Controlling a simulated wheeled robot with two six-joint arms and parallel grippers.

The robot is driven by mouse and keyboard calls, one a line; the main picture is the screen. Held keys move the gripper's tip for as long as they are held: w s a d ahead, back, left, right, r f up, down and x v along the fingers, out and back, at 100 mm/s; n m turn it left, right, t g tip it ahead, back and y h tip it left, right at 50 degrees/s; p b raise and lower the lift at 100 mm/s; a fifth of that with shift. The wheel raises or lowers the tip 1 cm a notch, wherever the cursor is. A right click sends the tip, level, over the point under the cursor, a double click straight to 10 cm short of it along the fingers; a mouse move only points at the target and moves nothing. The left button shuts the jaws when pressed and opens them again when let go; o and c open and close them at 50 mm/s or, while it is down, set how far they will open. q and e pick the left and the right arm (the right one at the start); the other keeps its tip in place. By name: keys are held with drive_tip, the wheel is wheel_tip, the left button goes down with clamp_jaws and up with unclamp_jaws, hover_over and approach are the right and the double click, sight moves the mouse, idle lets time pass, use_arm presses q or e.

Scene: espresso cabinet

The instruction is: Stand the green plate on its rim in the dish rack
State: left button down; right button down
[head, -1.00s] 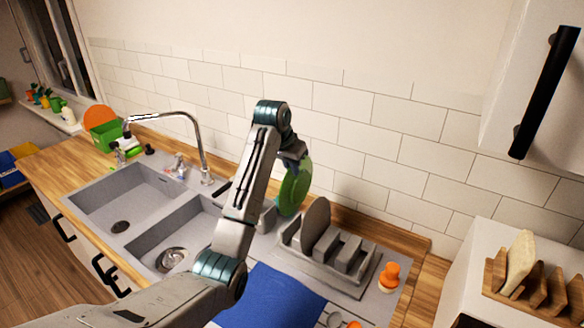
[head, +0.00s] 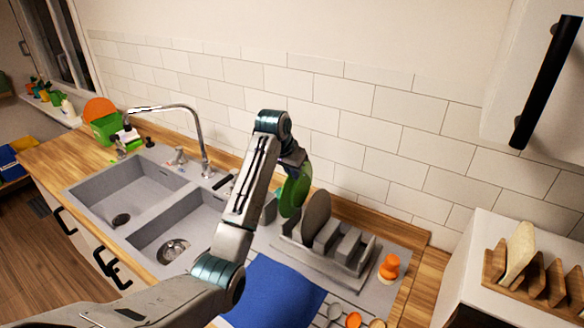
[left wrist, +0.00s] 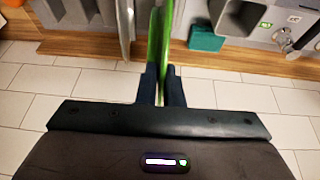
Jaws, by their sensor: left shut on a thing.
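The green plate (head: 295,192) is held upright by my left gripper (head: 298,165), just left of the dish rack's left end in the head view. In the left wrist view the plate (left wrist: 166,30) shows edge-on between the two dark fingers of my left gripper (left wrist: 162,78). The grey dish rack (head: 355,270) stands on the counter beside the sink. A brownish-grey plate (head: 316,214) stands on its rim at the rack's left end, close beside the green plate. Whether the green plate touches the rack is unclear. My right gripper is not in view.
A blue cloth (head: 270,290) lies in front of the rack. An orange item (head: 389,267) stands at the rack's right. The double sink (head: 175,225) and tap (head: 200,140) are to the left. The tiled wall (head: 370,140) is close behind. A teal block (left wrist: 205,38) lies near the plate.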

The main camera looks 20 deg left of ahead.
use_arm(q)
drive_tip(key=shift+a+f, duration=0.15)
drive_tip(key=shift+f, duration=1.75)
drive_tip(key=shift+a+f, duration=0.1)
drive_tip(key=shift+f, duration=1.8)
drive_tip(key=c, duration=1.5)
unclamp_jaws()
drive_tip(key=shift+f, duration=0.1)
drive_tip(key=b, duration=0.4)
approach(290, 193)
drive_tip(key=w, duration=0.1)
drive_tip(key=shift+w+a+f, duration=0.25)
drive_tip(key=shift+a+f, duration=0.1)
drive_tip(key=shift+f, duration=0.05)
